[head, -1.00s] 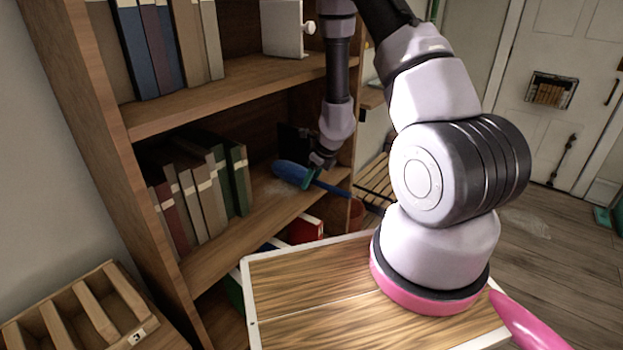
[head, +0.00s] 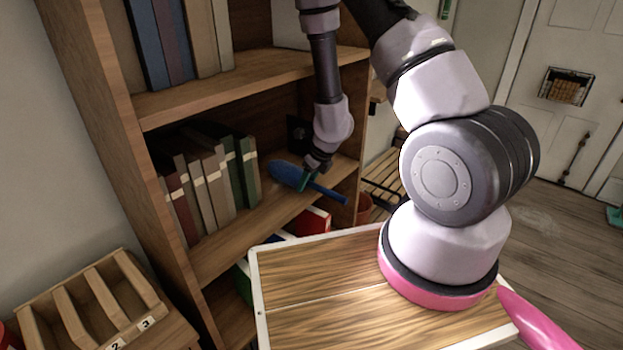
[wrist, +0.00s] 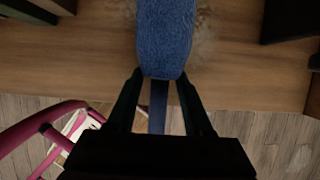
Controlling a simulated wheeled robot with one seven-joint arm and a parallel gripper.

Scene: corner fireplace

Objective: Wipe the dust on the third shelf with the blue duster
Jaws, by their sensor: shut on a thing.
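My gripper (head: 306,180) is shut on the handle of the blue duster (head: 284,173). The duster lies low over the middle shelf board (head: 225,245), to the right of a row of books, with its head pointing left. In the wrist view, the fuzzy duster head (wrist: 166,38) extends over the wooden shelf (wrist: 75,62) from between my gripper's fingers (wrist: 158,88). Pale dust (wrist: 206,28) shows on the board just right of the head. I cannot tell whether the head touches the board. Dust under the head is hidden.
Books (head: 208,180) fill the shelf's left part, and a dark object (head: 299,132) stands at its back. The bookcase side panel (head: 346,190) bounds it on the right. A red book (head: 308,222) sits below. A slotted wooden box (head: 95,305) is at lower left.

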